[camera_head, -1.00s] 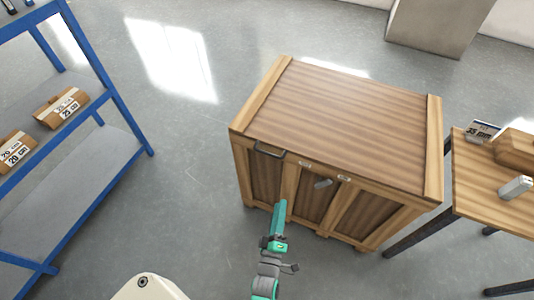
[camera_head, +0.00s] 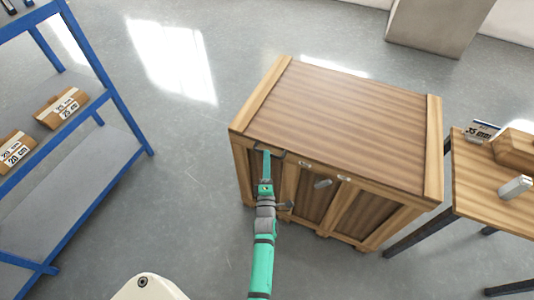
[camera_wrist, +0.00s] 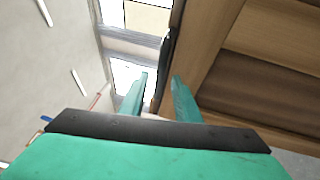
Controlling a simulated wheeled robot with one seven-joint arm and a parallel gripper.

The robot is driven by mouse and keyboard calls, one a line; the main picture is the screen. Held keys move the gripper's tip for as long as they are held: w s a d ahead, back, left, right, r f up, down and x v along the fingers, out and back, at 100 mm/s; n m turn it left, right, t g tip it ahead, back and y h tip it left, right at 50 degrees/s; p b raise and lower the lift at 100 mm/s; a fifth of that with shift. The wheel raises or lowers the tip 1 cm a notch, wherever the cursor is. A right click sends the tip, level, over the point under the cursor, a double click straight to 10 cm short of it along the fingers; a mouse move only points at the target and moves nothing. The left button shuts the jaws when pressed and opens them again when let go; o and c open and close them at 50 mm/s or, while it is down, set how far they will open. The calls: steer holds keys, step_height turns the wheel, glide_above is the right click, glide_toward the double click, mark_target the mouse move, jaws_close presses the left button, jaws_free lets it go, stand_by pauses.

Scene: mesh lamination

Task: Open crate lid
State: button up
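The wooden crate (camera_head: 330,120) stands in the middle of the head view with its lid (camera_head: 345,125) closed. A dark handle (camera_head: 272,151) sits at the lid's front edge, left of centre. My gripper (camera_head: 266,156) is at this handle. In the wrist view, my gripper (camera_wrist: 158,82) has two teal fingers apart, with the dark handle (camera_wrist: 164,65) running between them. The crate's wooden side (camera_wrist: 225,90) is right of the fingers. I see no clear contact between fingers and handle.
A blue shelf rack (camera_head: 95,60) with labelled boxes (camera_head: 60,107) stands at the left. A wooden table (camera_head: 480,180) with a box and a small light block is close to the crate's right side. A pale block (camera_head: 435,25) stands at the back. The floor left of the crate is clear.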

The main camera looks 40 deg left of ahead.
steer(key=shift+x, duration=1.65)
jaws_close()
